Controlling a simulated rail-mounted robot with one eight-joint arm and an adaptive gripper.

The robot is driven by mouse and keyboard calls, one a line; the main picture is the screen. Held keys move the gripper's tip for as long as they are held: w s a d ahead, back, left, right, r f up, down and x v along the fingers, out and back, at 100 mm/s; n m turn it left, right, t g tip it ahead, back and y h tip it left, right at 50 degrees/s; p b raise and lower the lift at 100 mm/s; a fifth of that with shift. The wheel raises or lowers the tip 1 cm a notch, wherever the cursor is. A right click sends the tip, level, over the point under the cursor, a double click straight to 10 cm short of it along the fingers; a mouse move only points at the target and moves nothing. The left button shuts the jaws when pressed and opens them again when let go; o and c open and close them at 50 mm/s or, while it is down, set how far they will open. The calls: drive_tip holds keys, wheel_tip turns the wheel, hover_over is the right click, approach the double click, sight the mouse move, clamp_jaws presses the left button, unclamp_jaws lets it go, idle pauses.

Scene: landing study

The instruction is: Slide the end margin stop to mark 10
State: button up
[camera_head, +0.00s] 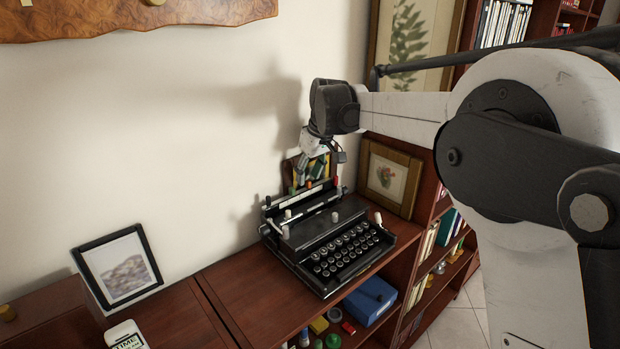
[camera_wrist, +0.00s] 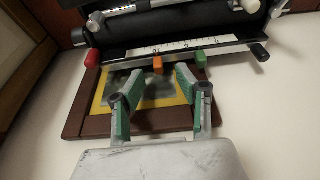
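The black typewriter (camera_head: 318,235) stands on the wooden cabinet against the wall. In the wrist view its back rail carries a white marked scale (camera_wrist: 180,45), with an orange stop (camera_wrist: 158,65) and a green stop (camera_wrist: 201,57) below it. I cannot tell which one is the end margin stop, and the scale figures are too small to read surely. My gripper (camera_wrist: 158,74) is open, its green-padded fingers pointing at the rail. The green stop is outside the right finger.
A framed picture (camera_wrist: 112,122) lies behind the typewriter in the wrist view. Another framed plant picture (camera_head: 388,178) leans at the right. A red knob (camera_wrist: 92,58) and a black knob (camera_wrist: 260,52) end the rail.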

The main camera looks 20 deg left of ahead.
drive_tip(key=shift+r+p, duration=0.6)
drive_tip(key=shift+r, duration=0.9)
drive_tip(key=s+d+m+t+b, duration=0.1)
drive_tip(key=s+d+m+b, duration=0.3)
drive_tip(key=d, duration=0.6)
drive_tip(key=s+d+t+h+b, duration=0.1)
drive_tip(key=s+d, duration=0.5)
drive_tip(key=d, duration=0.4)
drive_tip(key=s+d+m+t+b, duration=0.1)
drive_tip(key=s+d+m+b, duration=0.3)
drive_tip(key=d, duration=0.6)
drive_tip(key=s+d+f+m+t+h+b, duration=0.1)
drive_tip(key=s+d+f+m+b, duration=0.1)
drive_tip(key=s+d+f, duration=0.5)
drive_tip(key=s+d+f+m+t+h+b, duration=0.1)
drive_tip(key=s+d+f+b, duration=0.1)
drive_tip(key=s+d+f, duration=0.6)
drive_tip(key=s+d, duration=0.1)
drive_tip(key=s, duration=0.5)
drive_tip(key=shift+f+m+b, duration=0.25)
drive_tip(key=shift+m+b, duration=0.15)
